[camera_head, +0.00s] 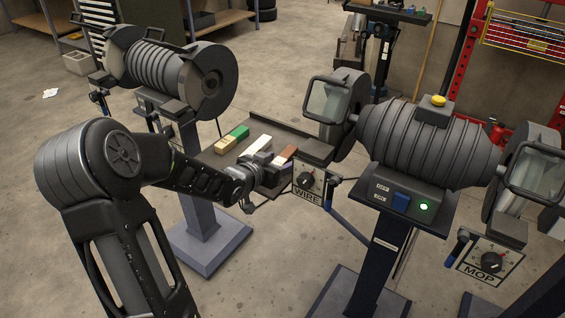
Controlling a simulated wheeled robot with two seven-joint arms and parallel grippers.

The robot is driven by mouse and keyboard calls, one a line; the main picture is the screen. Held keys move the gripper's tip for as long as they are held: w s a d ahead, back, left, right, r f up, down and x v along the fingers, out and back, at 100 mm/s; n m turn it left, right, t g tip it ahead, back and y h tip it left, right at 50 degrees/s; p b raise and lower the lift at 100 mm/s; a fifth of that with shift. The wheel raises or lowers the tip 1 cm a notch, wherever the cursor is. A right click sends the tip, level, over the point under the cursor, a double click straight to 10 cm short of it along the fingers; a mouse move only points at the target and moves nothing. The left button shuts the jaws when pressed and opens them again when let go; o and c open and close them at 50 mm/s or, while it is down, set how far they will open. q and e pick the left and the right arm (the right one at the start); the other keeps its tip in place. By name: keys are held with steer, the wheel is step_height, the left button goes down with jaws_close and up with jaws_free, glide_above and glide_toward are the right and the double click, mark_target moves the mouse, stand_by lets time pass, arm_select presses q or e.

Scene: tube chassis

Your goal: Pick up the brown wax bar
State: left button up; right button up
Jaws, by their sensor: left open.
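The brown wax bar (288,151) lies at the right end of a dark tray (287,127) between the two machines. The gripper hides part of the tray and part of the brown bar. I cannot tell whether it touches the bar. My right gripper is not in view.
A grinder labelled WIRE (430,140) stands right of the tray, with a control box (308,185) close beside the gripper. Another grinder (160,65) stands at the left behind my arm. A MOP control box (490,262) is at the far right. Open concrete floor lies around the pedestals.

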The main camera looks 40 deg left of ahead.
arm_select(q)
steer(key=shift+c, duration=0.2)
stand_by(0.3)
steer(key=shift+r, duration=0.1)
jaws_close()
stand_by(0.3)
